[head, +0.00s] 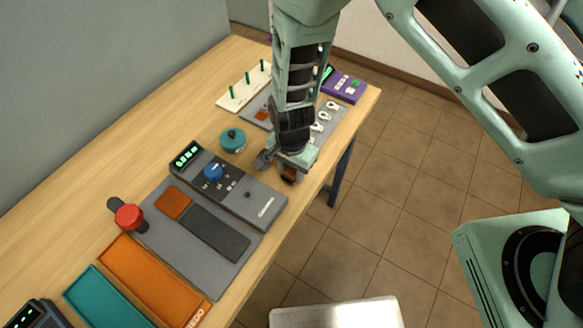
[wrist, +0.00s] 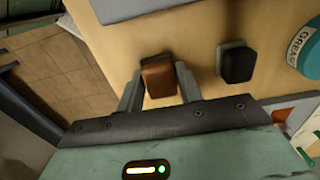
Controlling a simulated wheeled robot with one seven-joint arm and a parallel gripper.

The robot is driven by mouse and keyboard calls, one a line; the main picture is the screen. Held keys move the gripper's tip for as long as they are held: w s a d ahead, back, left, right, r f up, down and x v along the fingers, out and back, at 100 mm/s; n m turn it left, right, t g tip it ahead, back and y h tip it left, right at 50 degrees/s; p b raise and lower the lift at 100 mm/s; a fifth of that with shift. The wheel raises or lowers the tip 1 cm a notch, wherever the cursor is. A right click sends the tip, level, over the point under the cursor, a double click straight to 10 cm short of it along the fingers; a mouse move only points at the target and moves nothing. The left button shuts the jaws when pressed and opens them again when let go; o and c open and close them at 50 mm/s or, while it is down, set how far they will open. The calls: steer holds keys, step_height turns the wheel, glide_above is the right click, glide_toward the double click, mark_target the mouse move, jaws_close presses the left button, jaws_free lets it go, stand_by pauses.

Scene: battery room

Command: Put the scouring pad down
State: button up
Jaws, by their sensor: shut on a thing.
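My gripper (head: 289,168) is at the right-hand long edge of the wooden table, pointing down. It is shut on a brown block, which I take to be the scouring pad (head: 289,175). In the wrist view the pad (wrist: 158,76) sits between the two grey fingers (wrist: 158,88), over pale wood close to the table edge. The arm hides part of it in the head view. I cannot tell whether it touches the tabletop.
A black-topped grey item (wrist: 238,64) stands right beside the gripper. The teal grease tin (head: 233,140), a grey control box (head: 262,207), a grey board (head: 155,228) and an orange tray (head: 150,275) crowd the table (head: 70,208). Bare wood lies along the wall side.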

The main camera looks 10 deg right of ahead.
mark_target(292, 170)
steer(key=shift+s+d+f, duration=0.1)
steer(key=shift+s+f, duration=0.1)
steer(key=shift+f, duration=0.35)
steer(key=o, duration=1)
steer(key=shift+f+b, duration=0.15)
steer(key=shift+b, duration=0.15)
steer(key=shift+c, duration=0.2)
steer(key=shift+s, duration=0.1)
steer(key=shift+r+p, duration=0.4)
steer(key=shift+r, duration=0.2)
steer(key=shift+w+r, duration=0.2)
steer(key=shift+r, duration=0.1)
step_height(292, 170, up, 12)
steer(key=b, duration=0.2)
